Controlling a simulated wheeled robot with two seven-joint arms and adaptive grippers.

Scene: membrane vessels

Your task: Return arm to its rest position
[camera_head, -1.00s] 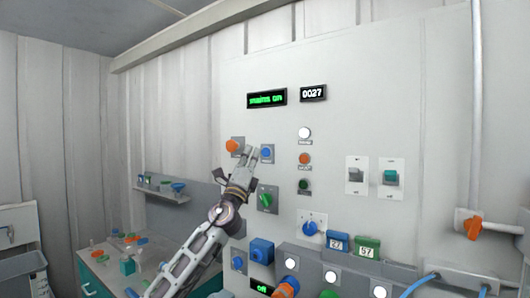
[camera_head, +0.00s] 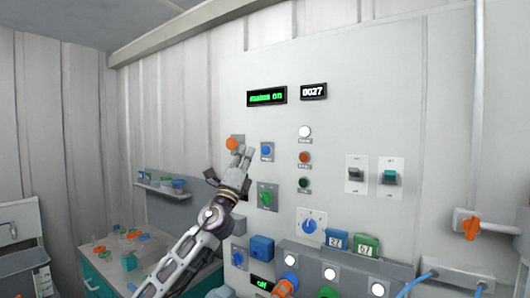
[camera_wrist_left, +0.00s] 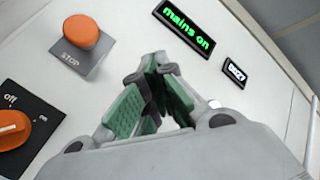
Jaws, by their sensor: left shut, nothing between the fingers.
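My left gripper (camera_head: 243,152) is up in front of the wall panel (camera_head: 400,130), at the end of my arm that comes in from the lower left. Its fingertips lie between the orange stop button (camera_head: 231,143) and the blue button (camera_head: 266,149) in the head view. In the left wrist view the green-padded fingers (camera_wrist_left: 160,75) are shut with nothing between them. There the orange stop button (camera_wrist_left: 80,31) is to the left, apart from the fingers. The display (camera_wrist_left: 184,30) reads "mains on". My right gripper is in no view.
An orange rotary switch (camera_wrist_left: 14,128) marked "off" shows in the left wrist view. A green rotary knob (camera_head: 266,197) and blue knob (camera_head: 309,227) stick out of the panel. A bench (camera_head: 105,277) with small parts and a shelf (camera_head: 162,191) lie left of my arm.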

